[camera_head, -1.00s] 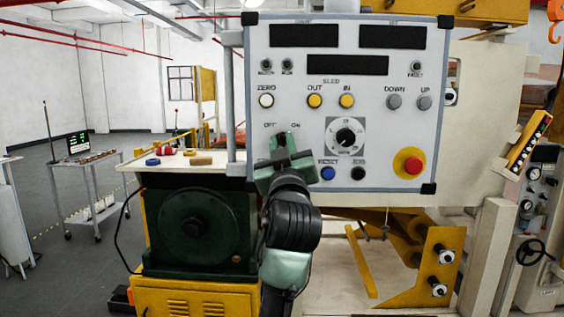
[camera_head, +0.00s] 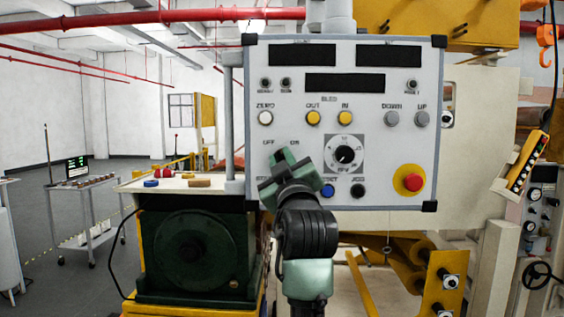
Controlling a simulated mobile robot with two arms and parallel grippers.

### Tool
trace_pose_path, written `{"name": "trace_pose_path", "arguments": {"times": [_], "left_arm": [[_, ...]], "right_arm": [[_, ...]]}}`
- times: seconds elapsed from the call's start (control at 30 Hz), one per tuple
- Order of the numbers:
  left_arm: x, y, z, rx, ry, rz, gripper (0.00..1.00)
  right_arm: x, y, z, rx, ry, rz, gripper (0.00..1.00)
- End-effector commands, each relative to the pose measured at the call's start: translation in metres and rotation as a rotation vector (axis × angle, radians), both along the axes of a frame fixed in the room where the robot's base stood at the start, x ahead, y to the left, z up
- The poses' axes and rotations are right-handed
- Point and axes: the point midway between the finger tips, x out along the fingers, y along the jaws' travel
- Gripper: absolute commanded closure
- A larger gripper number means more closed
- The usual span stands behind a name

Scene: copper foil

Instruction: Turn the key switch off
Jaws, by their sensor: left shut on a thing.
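The light grey control panel (camera_head: 400,155) fills the upper middle of the head view. The OFF and ON labels of the key switch show on its lower left. My left gripper (camera_head: 284,164) is at the panel face just below these labels, with its arm coming up from below. It is shut on the key switch, which it hides, so I cannot tell the angle of the key. My right gripper is not in view.
A red emergency button (camera_head: 412,180), a black dial (camera_head: 345,154) and a blue button (camera_head: 327,190) sit right of my gripper. A bench (camera_head: 150,188) with small items stands left, above a dark green machine (camera_head: 200,250). Open floor lies farther left.

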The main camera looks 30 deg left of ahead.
Motion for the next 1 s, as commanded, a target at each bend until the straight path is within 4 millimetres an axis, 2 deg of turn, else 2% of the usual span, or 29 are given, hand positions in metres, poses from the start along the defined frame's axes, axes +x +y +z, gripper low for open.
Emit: {"name": "trace_pose_path", "arguments": {"times": [0.03,0.07,0.47,0.8,1.0], "left_arm": [[0.0,0.0,0.001,0.001,-0.003,-0.001,1.0],[0.0,0.0,0.001,0.001,-0.003,-0.001,0.74],[-0.004,-0.005,-0.003,0.001,0.0,-0.002,0.74],[-0.041,-0.04,-0.023,0.0,-0.003,-0.003,0.74],[-0.053,-0.051,-0.025,0.001,-0.003,-0.001,0.74]], "right_arm": [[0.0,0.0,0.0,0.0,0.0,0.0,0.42],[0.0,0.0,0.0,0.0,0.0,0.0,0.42],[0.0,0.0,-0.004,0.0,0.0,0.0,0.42],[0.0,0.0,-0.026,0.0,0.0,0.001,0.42],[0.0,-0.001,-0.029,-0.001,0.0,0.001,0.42]]}}
